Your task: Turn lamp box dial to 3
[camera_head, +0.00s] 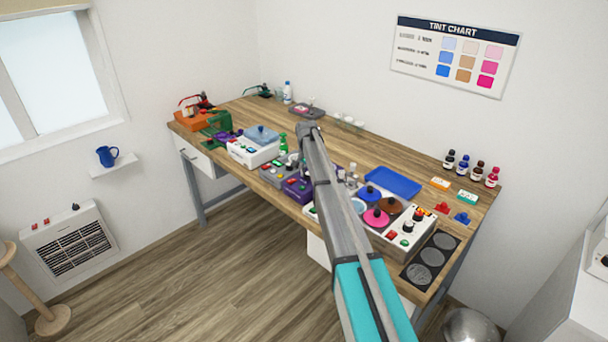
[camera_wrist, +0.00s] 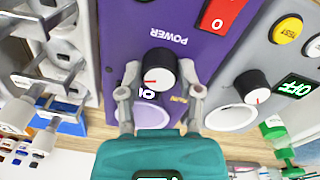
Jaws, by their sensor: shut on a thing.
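In the wrist view my gripper (camera_wrist: 160,76) is shut on a black dial (camera_wrist: 157,62) with a pale face and a red pointer line. The dial is on a purple box (camera_wrist: 120,30) with upside-down POWER lettering. The red line points roughly left in the picture. No label names the lamp box.
A grey box (camera_wrist: 237,65) with its own dial (camera_wrist: 252,87), yellow TEST button and OFF display stands close on the right in the wrist view. Metal-armed hardware (camera_wrist: 60,60) is close on the left. The wooden bench (camera_head: 375,150) is crowded along its front.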

